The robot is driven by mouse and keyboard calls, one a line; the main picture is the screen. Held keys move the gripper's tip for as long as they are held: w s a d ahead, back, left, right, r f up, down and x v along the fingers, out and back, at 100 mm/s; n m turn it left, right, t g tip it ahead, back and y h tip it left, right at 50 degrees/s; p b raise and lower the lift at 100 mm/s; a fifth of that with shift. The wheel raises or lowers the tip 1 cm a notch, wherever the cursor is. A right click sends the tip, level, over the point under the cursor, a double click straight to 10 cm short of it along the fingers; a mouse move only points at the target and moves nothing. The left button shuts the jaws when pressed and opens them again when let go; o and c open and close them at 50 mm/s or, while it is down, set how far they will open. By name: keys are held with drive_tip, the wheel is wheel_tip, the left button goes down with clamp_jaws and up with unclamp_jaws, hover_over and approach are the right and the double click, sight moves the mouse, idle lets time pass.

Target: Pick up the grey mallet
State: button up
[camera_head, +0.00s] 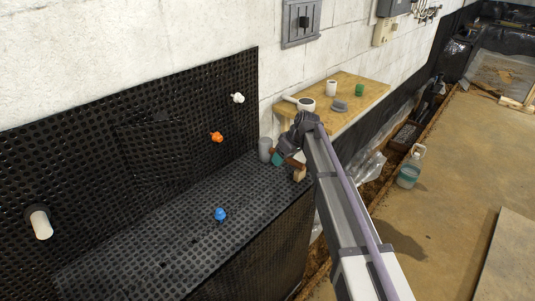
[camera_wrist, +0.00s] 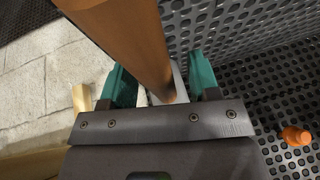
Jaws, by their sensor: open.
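The grey mallet shows in the head view as a grey cylindrical head (camera_head: 265,149) at the far end of the black dimpled ledge, with a brown handle (camera_head: 293,163). In the wrist view the brown handle (camera_wrist: 132,40) looms large and runs down between the teal fingers. A pale grey patch beside it, perhaps the head, is mostly hidden. My gripper (camera_head: 279,159) is open, with one finger on each side of the handle in the wrist view (camera_wrist: 160,85). Whether the fingers touch the handle cannot be told.
A tan wooden piece (camera_head: 299,174) stands close to my gripper. A wooden shelf (camera_head: 350,117) holds cups and small items. The ledge's middle is mostly clear.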

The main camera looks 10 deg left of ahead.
drive_tip(key=shift+f, duration=0.25)
drive_tip(key=shift+c, duration=0.2)
clamp_jaws()
idle(0.6)
